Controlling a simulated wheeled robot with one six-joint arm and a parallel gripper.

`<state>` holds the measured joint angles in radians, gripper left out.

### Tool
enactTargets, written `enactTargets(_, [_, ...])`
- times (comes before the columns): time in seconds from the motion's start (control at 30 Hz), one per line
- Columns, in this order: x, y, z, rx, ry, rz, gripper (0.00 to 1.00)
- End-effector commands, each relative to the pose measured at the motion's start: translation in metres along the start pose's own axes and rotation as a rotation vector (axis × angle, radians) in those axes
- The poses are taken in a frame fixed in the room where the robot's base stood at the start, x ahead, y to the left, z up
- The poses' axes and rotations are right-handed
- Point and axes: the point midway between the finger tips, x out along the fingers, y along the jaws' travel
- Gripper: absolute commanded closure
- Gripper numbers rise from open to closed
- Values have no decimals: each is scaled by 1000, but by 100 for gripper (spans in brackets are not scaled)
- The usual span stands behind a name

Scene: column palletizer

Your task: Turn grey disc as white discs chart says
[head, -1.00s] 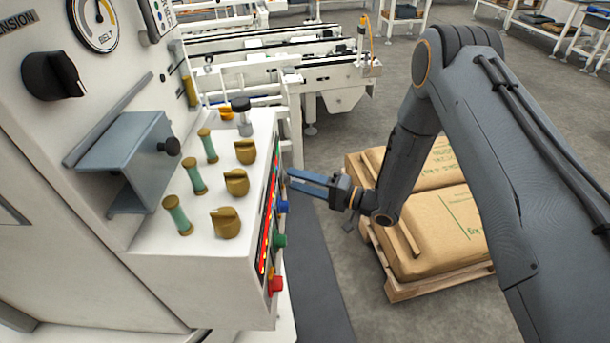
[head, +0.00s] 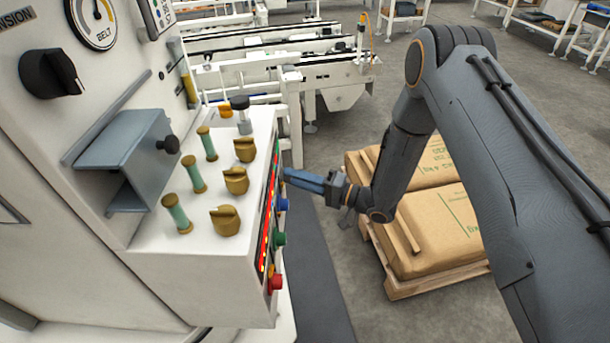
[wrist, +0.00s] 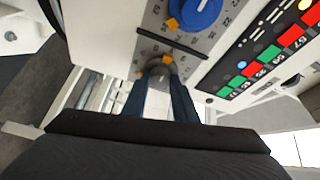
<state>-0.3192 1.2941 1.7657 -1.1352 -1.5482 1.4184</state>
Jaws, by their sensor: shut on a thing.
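In the wrist view, the grey disc (wrist: 160,72) sits on a panel face with a numbered scale around it. An orange marker (wrist: 167,59) is at its edge. The blue fingers of my gripper (wrist: 160,92) are on both sides of the disc and shut on it. In the head view my gripper (head: 290,178) reaches the right face of the white control box, which shows nearly edge-on, and the grey disc is hidden there. A black chart strip (wrist: 262,50) with red and green numbered tiles lies right of the scale. I cannot make out which chart is the white discs one.
A larger blue disc (wrist: 195,10) sits beyond the grey one, past a dark slot. Blue, green (head: 280,240) and red (head: 276,283) knobs stick out of the box's face. Brass knobs (head: 225,220) stand on its top. A pallet with sacks (head: 440,235) stands behind my arm.

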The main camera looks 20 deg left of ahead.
Motion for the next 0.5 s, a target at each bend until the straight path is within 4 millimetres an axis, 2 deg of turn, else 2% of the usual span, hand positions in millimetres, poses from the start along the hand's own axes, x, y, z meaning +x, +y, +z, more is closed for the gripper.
enactTargets(0.27, [1,0,-2,-147,6,-69,97])
enactTargets(0.5, [1,1,-2,-351,14,-151,97])
